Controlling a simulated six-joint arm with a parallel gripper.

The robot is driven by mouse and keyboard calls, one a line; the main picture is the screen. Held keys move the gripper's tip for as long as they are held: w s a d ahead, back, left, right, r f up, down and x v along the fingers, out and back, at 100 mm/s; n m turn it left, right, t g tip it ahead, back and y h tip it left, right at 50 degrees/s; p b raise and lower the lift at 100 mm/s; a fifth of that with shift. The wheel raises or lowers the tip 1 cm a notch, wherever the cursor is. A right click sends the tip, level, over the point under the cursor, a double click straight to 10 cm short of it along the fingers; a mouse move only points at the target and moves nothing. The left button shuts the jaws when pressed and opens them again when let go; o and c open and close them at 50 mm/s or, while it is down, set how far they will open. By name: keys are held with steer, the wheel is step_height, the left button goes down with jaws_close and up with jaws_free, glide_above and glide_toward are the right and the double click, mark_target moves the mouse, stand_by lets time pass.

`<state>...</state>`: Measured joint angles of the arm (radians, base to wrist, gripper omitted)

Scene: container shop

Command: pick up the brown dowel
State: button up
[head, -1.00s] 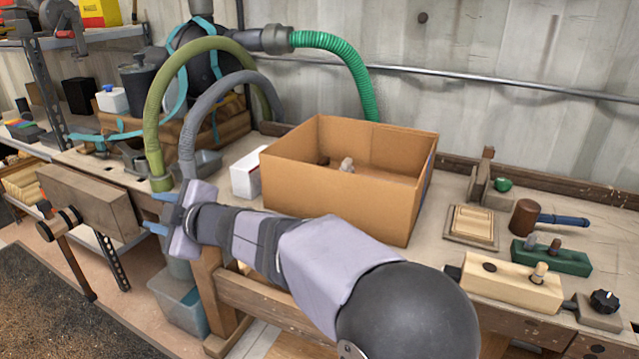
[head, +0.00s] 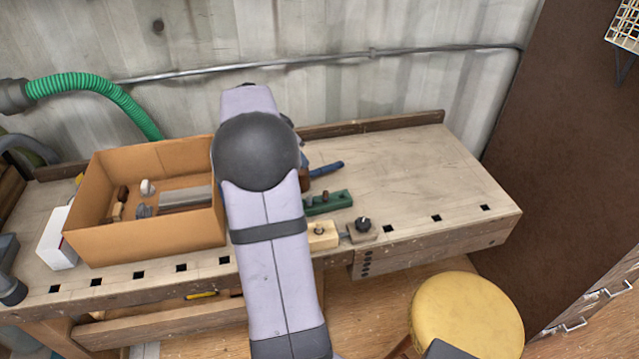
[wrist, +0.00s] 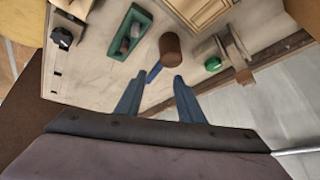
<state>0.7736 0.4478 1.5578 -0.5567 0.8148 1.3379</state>
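A green block (head: 328,202) stands on the bench just right of my arm in the head view. The wrist view shows this green block (wrist: 141,17) with a brown peg (wrist: 137,29), likely the brown dowel, and a grey peg beside it. A dark brown piece (head: 122,192) also lies in the cardboard box; I cannot tell its exact shape. My gripper (wrist: 156,79) is open and empty above the bench, its blue fingers apart, with the green block beyond the fingertips.
A mallet (wrist: 170,47) with a blue handle lies close to the fingertips. The cardboard box (head: 145,243) is left of my arm. A cream block (head: 322,237) and a black-knobbed block (head: 362,232) stand near the front edge. The bench's right end is clear; a yellow stool (head: 467,315) stands in front.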

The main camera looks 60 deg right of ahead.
mark_target(325, 192)
steer(key=shift+s+d+f+m+g+y+p, duration=0.3)
steer(key=shift+s+d+f+m+y+p, duration=0.15)
steer(key=shift+s+f, duration=1.05)
steer(key=shift+s+d+f+m+g+y+p, duration=0.4)
steer(key=shift+s+f, duration=0.5)
steer(key=shift+f, duration=1.1)
steer(key=shift+s+d+f+m+g+y+p, duration=0.25)
steer(key=shift+s+d+f+m+p, duration=0.3)
steer(key=shift+s+f, duration=0.95)
steer(key=shift+w+a+f, duration=0.15)
steer(key=shift+w+f, duration=0.1)
steer(key=shift+c, duration=0.7)
jaws_close()
